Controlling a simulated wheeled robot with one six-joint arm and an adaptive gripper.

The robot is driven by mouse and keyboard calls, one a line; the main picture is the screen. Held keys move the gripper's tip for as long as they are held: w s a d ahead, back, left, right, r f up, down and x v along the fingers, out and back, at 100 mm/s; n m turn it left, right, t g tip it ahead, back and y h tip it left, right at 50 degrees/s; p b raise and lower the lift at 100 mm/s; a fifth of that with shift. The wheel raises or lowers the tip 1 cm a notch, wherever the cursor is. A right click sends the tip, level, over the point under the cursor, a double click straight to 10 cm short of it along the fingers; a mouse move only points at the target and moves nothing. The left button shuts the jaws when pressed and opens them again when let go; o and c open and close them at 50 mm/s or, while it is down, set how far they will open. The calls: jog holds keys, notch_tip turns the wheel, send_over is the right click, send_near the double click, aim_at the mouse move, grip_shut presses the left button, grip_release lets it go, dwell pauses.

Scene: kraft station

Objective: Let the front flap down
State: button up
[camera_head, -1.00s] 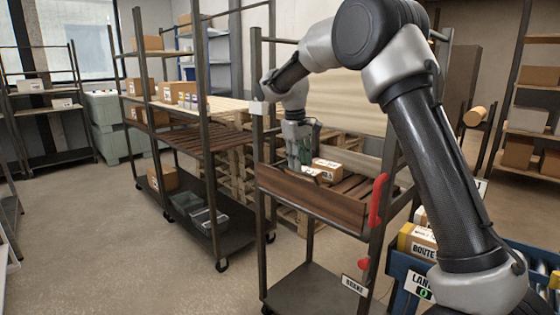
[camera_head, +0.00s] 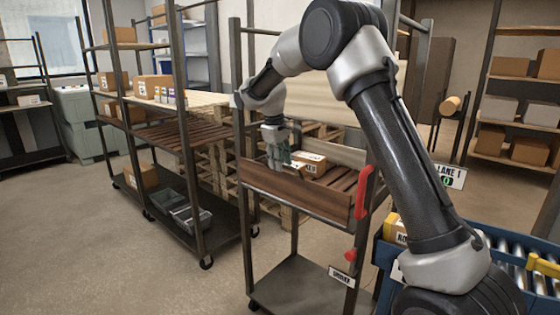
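The front flap (camera_head: 297,191) is a dark brown wooden board along the front of the upper shelf of the rolling rack in the middle. It stands upright. A red handle (camera_head: 363,192) is at the right post by the flap's right end. My gripper (camera_head: 276,163) points down over the left part of the shelf, close behind the flap's top edge. Its fingertips are partly hidden, so contact with the flap and the finger opening cannot be made out. A small cardboard box (camera_head: 311,161) with a white label lies on the slatted shelf just right of my gripper.
A smaller red part (camera_head: 350,255) sits lower on the right post, above a label plate (camera_head: 341,276). A blue bin (camera_head: 388,262) stands close by at the right, by a roller conveyor. Another rack (camera_head: 190,134) stands at the left. The floor before the racks is open.

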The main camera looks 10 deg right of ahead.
jog(key=shift+c, duration=0.3)
grip_shut()
jog(key=s+a+f+t+h, duration=0.5)
jog(key=s+a+f+h, duration=0.1)
jog(key=a, duration=0.3)
notch_tip(320, 180, down, 13)
jog(key=s+a+t+h, duration=0.2)
jog(key=a+t+h, duration=0.1)
jog(key=h, duration=0.3)
jog(key=shift+s+t, duration=0.3)
jog(key=shift+t, duration=0.1)
jog(key=shift+d+r, duration=0.1)
